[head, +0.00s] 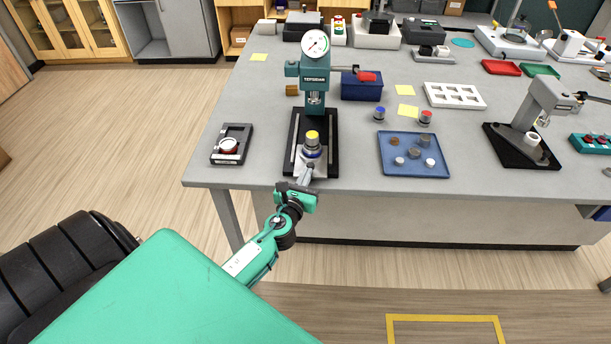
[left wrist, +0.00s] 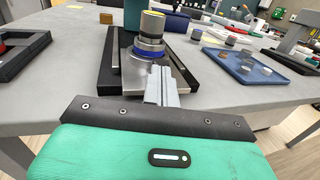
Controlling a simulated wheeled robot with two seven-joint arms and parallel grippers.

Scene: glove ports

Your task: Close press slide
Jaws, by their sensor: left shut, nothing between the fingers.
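The teal press (head: 315,85) with a round dial stands near the left end of the grey table. Its black base (head: 327,150) reaches toward the front edge, and a metal slide (head: 300,165) sits at the front of that base. A cylindrical part (head: 312,142) with a yellow top and a blue ring stands upright on the slide. My left gripper (head: 306,176) is shut and empty at the front of the slide. In the left wrist view its fingers (left wrist: 161,88) point at the slide (left wrist: 140,80); whether they touch it I cannot tell. My right gripper is not in view.
A black tray (head: 247,128) lies left of the press. A blue tray (head: 440,172) with several small parts lies to the right, and a blue bin (head: 362,93) stands behind it. Another press (head: 541,104) stands further right.

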